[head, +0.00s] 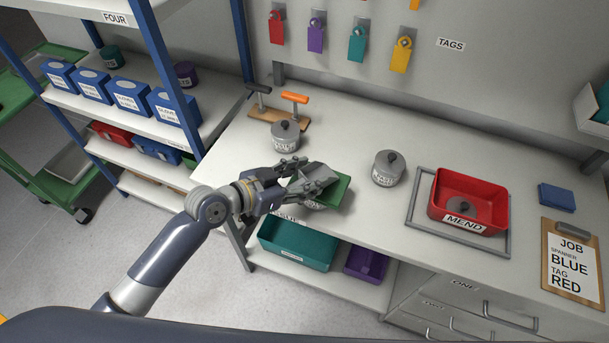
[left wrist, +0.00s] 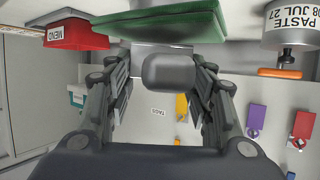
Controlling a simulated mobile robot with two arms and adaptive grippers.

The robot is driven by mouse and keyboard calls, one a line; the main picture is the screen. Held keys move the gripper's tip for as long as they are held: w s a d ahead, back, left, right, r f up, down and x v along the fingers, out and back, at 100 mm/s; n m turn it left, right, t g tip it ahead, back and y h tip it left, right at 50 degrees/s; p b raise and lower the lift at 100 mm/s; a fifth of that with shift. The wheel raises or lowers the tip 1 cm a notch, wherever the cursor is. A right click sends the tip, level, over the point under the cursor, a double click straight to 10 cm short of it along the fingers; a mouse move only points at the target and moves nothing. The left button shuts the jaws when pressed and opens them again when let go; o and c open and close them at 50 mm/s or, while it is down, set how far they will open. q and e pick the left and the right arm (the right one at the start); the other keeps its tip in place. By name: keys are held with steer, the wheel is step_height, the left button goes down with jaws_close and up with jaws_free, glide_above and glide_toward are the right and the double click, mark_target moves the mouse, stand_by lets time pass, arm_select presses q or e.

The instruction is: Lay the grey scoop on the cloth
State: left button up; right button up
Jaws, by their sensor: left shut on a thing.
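In the left wrist view, the scoop's rounded grey end (left wrist: 168,72) shows between the fingers. My right gripper is not in view.
Grey lidded pots stand behind the gripper (head: 286,137) and to its right (head: 388,168). A red MEND bin (head: 468,193) sits in a grey frame (head: 413,205). A JOB clipboard (head: 572,260) lies near the blue item. Tags hang on the back wall.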

mark_target(305, 179)
arm_select(q)
steer(key=shift+f+b, duration=0.35)
steer(key=shift+f, duration=0.05)
steer(key=o, duration=1.2)
steer(key=shift+o, duration=0.2)
steer(key=o, duration=0.4)
steer(key=shift+r+p, duration=2.7)
steer(key=shift+r, duration=0.3)
